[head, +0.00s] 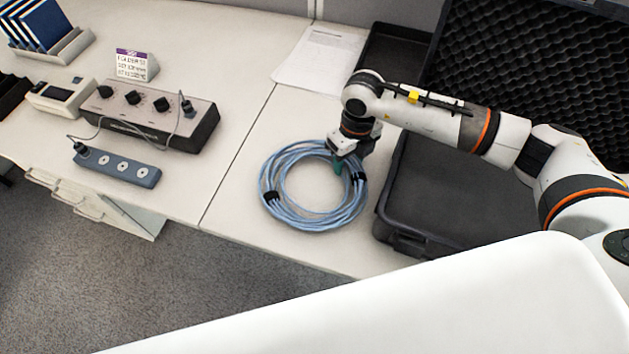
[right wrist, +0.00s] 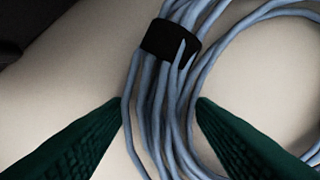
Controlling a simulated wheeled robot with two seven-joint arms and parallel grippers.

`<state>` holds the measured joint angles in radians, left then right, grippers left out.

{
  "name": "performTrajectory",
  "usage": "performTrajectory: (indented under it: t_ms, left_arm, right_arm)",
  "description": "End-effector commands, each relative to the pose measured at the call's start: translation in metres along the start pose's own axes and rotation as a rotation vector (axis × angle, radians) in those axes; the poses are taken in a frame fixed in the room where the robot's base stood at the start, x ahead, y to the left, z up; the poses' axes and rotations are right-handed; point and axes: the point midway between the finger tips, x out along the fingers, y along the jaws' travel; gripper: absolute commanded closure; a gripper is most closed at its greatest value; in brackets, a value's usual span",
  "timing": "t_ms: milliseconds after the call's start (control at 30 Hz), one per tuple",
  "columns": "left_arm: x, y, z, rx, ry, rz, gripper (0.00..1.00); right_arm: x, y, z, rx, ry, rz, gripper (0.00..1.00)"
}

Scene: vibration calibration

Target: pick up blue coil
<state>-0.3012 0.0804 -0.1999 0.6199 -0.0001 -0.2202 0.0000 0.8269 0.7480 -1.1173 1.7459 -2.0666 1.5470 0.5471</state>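The blue coil (head: 277,205) is a ring of light blue cable bound with black bands, lying flat on the white table. My right gripper (head: 338,166) is over the coil's upper right side, beside a black band. In the right wrist view the coil's strands (right wrist: 160,110) run between the two green fingers of the right gripper (right wrist: 160,108). The fingers are open, one on each side of the strands, with a gap on the left side. The black band (right wrist: 169,41) shows just beyond the fingertips. My left gripper is not in view.
An open black case (head: 440,205) with foam stands right of the coil. A black tray (head: 392,58) and a paper sheet (head: 322,58) lie behind. A control box (head: 150,118) and a socket strip (head: 117,167) are at left. The table's front edge is near the coil.

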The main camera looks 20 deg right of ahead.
Motion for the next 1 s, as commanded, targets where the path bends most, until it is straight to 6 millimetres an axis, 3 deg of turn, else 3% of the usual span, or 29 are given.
performTrajectory:
  t_ms: [33, 300, 667, 1000]
  left_arm:
    - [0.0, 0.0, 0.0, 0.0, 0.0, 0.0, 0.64]
    - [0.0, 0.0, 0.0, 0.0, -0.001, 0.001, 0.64]
    - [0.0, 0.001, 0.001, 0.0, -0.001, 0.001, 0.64]
    - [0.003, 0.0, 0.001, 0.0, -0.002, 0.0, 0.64]
  right_arm:
    - [0.0, 0.0, 0.0, 0.0, 0.0, 0.0, 0.58]
    - [-0.001, 0.0, 0.0, 0.0, 0.0, 0.0, 1.0]
    - [-0.007, 0.0, -0.001, 0.0, 0.005, -0.002, 1.0]
    - [-0.068, -0.003, -0.002, -0.001, 0.008, -0.001, 1.0]
